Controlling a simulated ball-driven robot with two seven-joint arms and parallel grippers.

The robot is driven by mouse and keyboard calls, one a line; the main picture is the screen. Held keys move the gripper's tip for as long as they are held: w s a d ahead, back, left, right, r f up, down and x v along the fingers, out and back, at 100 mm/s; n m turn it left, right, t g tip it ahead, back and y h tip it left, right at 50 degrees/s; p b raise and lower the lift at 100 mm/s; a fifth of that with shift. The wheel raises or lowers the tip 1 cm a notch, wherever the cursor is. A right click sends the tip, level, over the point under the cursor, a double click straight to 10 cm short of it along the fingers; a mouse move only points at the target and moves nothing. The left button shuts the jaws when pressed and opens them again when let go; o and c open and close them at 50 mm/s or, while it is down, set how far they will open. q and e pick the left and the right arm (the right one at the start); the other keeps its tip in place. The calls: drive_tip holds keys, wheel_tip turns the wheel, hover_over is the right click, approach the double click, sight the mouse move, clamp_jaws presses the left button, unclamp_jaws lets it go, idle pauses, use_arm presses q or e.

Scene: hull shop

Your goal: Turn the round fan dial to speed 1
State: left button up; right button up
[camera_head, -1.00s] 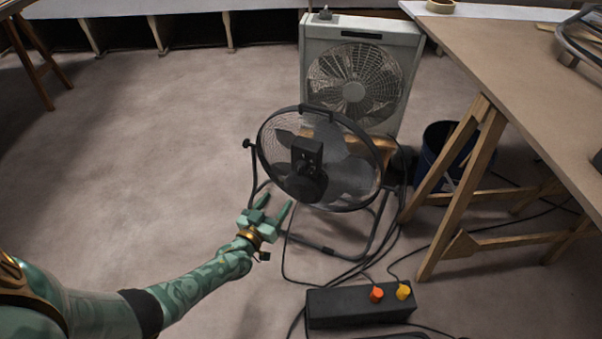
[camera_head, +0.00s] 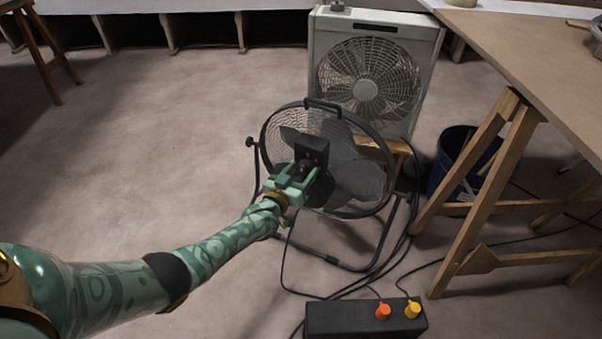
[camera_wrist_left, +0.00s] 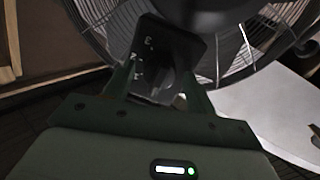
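The black floor fan (camera_head: 357,163) stands tilted on its tube stand, with its back and dark control box (camera_head: 311,150) toward me. In the left wrist view the box (camera_wrist_left: 190,42) fills the upper middle, with pale speed numerals, 3 and 2 legible, on its left part. The round dial (camera_wrist_left: 163,82) is a dark knob low on the box, hard to make out; its setting cannot be read. My left gripper (camera_head: 298,178) is at the box, its fingers (camera_wrist_left: 160,74) apart on either side of the dial. Contact cannot be told. My right gripper is out of view.
A pale box fan (camera_head: 370,75) stands behind. A wooden trestle table (camera_head: 530,55) and dark blue bucket (camera_head: 447,165) are on the right. A black box (camera_head: 350,318) with orange and yellow plugs and loose cables lies in front. Floor at left is clear.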

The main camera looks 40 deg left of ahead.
use_arm(q)
drive_tip(key=c, duration=0.8)
drive_tip(key=shift+m, duration=0.4)
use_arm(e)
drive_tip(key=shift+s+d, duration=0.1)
use_arm(q)
drive_tip(key=shift+m, duration=1)
drive_tip(key=m, duration=0.4)
drive_tip(key=shift+p, duration=0.35)
drive_tip(key=shift+m+g, duration=0.3)
drive_tip(key=shift+m, duration=0.6)
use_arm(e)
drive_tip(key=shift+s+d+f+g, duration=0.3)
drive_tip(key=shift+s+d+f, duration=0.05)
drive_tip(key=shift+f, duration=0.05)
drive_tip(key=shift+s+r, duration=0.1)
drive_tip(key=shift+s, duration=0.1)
use_arm(q)
drive_tip(key=o, duration=1)
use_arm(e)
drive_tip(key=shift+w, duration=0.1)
